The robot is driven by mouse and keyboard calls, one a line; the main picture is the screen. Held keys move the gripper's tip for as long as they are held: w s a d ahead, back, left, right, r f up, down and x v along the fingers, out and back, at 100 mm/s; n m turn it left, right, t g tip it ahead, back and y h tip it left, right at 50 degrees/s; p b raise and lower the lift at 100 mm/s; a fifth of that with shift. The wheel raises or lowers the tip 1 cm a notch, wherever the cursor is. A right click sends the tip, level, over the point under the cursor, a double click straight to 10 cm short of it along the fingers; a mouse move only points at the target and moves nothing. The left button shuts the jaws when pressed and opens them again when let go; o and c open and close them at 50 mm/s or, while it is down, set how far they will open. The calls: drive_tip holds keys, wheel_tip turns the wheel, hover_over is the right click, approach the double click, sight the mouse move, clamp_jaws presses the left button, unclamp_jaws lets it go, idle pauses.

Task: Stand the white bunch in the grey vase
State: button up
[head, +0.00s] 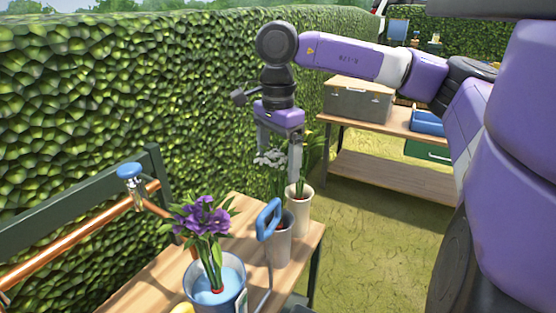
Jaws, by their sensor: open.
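The white bunch (270,158) is upright, with white blooms on top and green leaves below. Its stems run down to the mouth of the grey vase (281,246) and appear to stand in it, though the blue handle partly hides the rim. The grey vase stands on the wooden bench near its right edge. My gripper (279,167) points down from above, with its fingers apart on either side of the bunch's upper part. Whether a finger touches the stems cannot be told.
A cream vase (299,207) with green stems stands close behind the grey vase. A bucket (216,296) with purple flowers (205,218) and a blue-handled tool (268,222) are in front. A tap (130,173) rises at left. A hedge lines the back; another table (390,125) stands beyond.

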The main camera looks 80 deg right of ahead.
wheel_tip(320, 180, up, 8)
drive_tip(key=shift+f+p, duration=0.1)
drive_tip(key=shift+p, duration=0.4)
idle(0.9)
